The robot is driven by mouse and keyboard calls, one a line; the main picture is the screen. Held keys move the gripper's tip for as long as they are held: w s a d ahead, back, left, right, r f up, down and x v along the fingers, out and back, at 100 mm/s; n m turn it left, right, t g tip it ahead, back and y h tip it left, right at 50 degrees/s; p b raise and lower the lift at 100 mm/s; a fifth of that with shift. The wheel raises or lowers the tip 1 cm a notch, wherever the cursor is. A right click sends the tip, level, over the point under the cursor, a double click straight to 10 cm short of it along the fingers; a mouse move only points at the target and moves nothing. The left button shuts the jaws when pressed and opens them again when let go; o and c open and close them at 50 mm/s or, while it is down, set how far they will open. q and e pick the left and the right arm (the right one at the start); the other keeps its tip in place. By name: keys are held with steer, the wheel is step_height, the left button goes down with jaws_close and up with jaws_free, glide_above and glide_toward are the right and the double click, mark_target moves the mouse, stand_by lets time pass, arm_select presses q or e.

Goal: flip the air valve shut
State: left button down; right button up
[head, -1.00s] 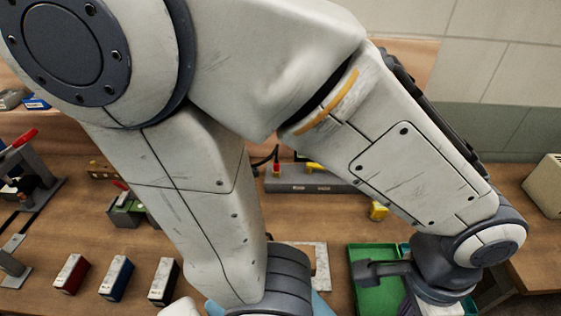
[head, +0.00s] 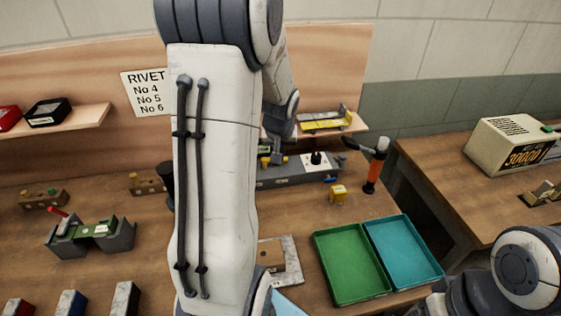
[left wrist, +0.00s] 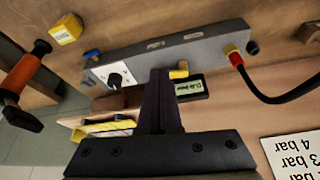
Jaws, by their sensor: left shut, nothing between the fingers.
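A long grey air manifold (left wrist: 205,48) runs along the bench in the left wrist view and also shows in the head view (head: 300,172). A yellow lever (left wrist: 180,70), which looks like the air valve handle, sticks out from its edge. My left gripper (left wrist: 160,75) is shut and empty, its fingertips beside the lever on its left in that view. I cannot tell whether they touch. In the head view the left gripper (head: 277,158) is over the manifold's left part, with the arm hiding some of it. My right gripper is not in view.
A red fitting with a black hose (left wrist: 235,58) and a small display (left wrist: 190,88) lie near the lever. An orange-handled tool (head: 373,170), a yellow block (head: 338,194), a green tray (head: 322,240) and a blue tray (head: 432,268) are to the right.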

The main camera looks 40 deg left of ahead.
arm_select(q)
steer(key=w+a+f+p, duration=0.1)
steer(key=w+f, duration=0.1)
steer(key=f, duration=0.1)
steer(key=w+a+f, duration=0.2)
steer(key=w+a+f+p, duration=0.1)
steer(key=f, duration=0.2)
steer(key=shift+w+a+f+p, duration=0.25)
steer(key=shift+w+f+p, duration=0.05)
steer(key=shift+w+f, duration=0.1)
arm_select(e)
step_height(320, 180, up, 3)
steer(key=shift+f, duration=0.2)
arm_select(q)
steer(key=shift+a, duration=0.1)
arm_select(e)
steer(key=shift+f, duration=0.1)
